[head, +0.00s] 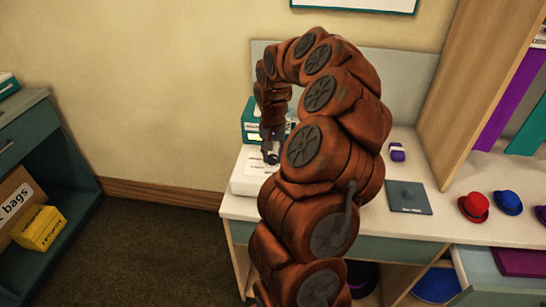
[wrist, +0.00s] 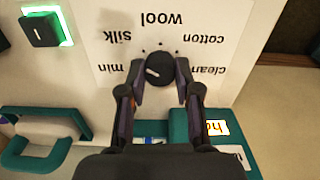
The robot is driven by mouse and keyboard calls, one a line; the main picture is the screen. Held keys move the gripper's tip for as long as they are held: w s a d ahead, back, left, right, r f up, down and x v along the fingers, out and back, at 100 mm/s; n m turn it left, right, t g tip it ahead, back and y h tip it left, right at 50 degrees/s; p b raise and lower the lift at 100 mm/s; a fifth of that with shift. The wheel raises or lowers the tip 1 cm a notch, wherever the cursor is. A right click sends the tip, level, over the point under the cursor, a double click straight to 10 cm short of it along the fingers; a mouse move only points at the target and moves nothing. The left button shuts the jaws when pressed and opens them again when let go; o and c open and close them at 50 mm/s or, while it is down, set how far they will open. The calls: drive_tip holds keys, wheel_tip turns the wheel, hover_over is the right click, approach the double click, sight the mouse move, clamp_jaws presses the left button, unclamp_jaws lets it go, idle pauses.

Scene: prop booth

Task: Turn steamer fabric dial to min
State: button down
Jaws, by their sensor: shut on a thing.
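The fabric dial (wrist: 160,68) is a round black knob on a white panel (wrist: 238,60), seen in the wrist view. Upside-down labels ring it: min (wrist: 110,68) at the left, silk, wool, cotton, and clean at the right. A pale mark on the knob sits on its left side, toward min. My gripper (wrist: 160,80) is shut on the dial, one finger on each side. In the head view my gripper (head: 272,152) is at the white steamer base (head: 248,180), partly hidden by my arm; the dial is not discernible there.
A black button with a lit green rim (wrist: 40,30) is at the upper left of the wrist view. A grey plate (head: 408,198) and red hat (head: 474,206) lie to the right.

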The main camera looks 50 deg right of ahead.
sight(272, 157)
drive_tip(key=n+b, duration=0.2)
drive_tip(key=n, duration=0.1)
drive_tip(key=shift+f, duration=0.2)
drive_tip(key=n+b, duration=0.1)
drive_tip(key=n, duration=0.4)
drive_tip(key=shift+r+b, duration=0.15)
drive_tip(key=shift+b, duration=0.25)
drive_tip(key=c, duration=0.8)
unclamp_jaws()
drive_tip(key=shift+r, duration=0.15)
wheel_tip(272, 157, up, 12)
drive_tip(key=shift+w, duration=0.1)
idle(0.4)
